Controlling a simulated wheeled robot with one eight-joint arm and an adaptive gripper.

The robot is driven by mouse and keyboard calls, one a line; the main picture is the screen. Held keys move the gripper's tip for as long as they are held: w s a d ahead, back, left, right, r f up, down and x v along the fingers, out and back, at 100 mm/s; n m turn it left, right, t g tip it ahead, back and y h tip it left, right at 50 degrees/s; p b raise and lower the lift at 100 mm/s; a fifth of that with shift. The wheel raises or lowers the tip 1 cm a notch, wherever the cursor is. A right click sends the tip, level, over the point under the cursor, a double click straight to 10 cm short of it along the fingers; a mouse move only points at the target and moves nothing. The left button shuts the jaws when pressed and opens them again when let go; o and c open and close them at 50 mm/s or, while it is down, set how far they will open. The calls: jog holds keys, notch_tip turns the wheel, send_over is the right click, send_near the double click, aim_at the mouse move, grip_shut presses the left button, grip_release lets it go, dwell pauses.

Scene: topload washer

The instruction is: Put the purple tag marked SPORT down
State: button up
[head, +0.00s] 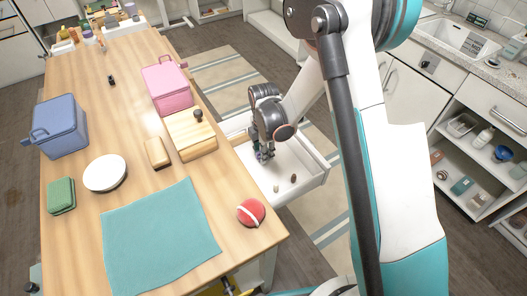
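My gripper (262,154) points down over the open white drawer (312,178) at the table's right side. A small purple patch (259,156) shows at its fingertips and may be the purple tag. It is too small to read any marking. I cannot tell whether the fingers are closed on it or whether it touches the drawer floor. Two small roundish items, one pale (276,188) and one brown (293,178), lie in the drawer.
Open shelves (470,180) stand at the right.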

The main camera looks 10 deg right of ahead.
jog(key=s+d+r+m+t+p, duration=0.1)
jog(key=s+d+r+m+p, duration=0.15)
jog(key=r, duration=0.85)
jog(key=s+d+r+m+t+p, duration=0.1)
jog(key=r+m, duration=0.2)
jog(key=r, duration=0.8)
jog(key=s+d+r+m+t, duration=0.2)
jog(key=s+d+r+m, duration=0.2)
jog(key=s+m, duration=0.4)
jog(key=s+d+r+m+t, duration=0.3)
jog(key=s+d+r+m, duration=0.1)
jog(key=s+r+m, duration=0.3)
jog(key=shift+s+d+r+m, duration=0.25)
jog(key=shift+s+m, duration=0.8)
jog(key=shift+s, duration=0.8)
